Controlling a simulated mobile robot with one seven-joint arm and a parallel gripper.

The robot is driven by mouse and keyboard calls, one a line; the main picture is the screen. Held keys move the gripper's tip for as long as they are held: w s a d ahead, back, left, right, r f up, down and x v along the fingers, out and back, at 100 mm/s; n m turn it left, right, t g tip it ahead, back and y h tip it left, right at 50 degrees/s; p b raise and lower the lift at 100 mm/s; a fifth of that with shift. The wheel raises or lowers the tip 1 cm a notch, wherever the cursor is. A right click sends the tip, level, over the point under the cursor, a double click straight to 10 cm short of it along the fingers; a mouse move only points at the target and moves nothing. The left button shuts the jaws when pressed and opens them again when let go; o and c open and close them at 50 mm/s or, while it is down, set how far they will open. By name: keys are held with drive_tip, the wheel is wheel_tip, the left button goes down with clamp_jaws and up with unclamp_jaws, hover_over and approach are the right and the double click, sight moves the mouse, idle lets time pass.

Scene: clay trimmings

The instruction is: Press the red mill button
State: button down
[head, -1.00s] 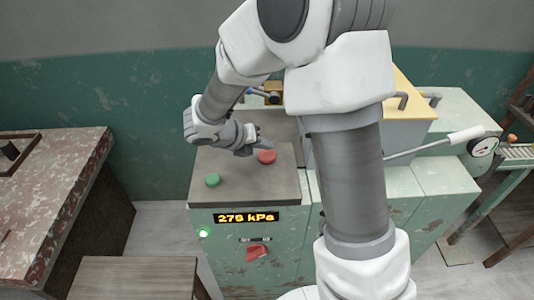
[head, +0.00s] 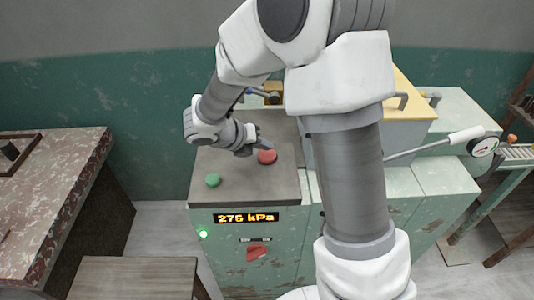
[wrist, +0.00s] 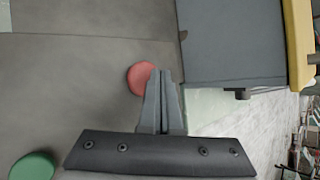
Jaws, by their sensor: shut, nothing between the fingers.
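The red mill button (head: 267,157) is a round red cap on the grey top of the green cabinet (head: 247,180). It also shows in the wrist view (wrist: 140,77), partly covered by my fingers. My gripper (head: 268,146) is shut and empty, with its fingertips at the far edge of the red button in the head view. In the wrist view the closed fingers (wrist: 162,74) overlap the button's right side. I cannot tell whether they touch it or hover above it.
A green button (head: 212,180) sits front left on the same top. The cabinet's display (head: 246,217) reads about 276 kPa, with a lit green lamp (head: 203,233) below it. A grey block (wrist: 232,42) stands beside the button. A marbled table (head: 60,190) is at left.

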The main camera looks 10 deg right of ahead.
sight(265, 157)
drive_tip(key=shift+f, duration=0.1)
drive_tip(key=shift+f, duration=0.35)
drive_tip(key=shift+f+b, duration=0.4)
drive_tip(key=shift+f, duration=0.05)
idle(0.7)
drive_tip(key=shift+r, duration=0.15)
drive_tip(key=shift+r+p, duration=0.75)
drive_tip(key=shift+p, duration=0.15)
wheel_tip(265, 157, up, 5)
drive_tip(key=p, duration=0.5)
idle(0.7)
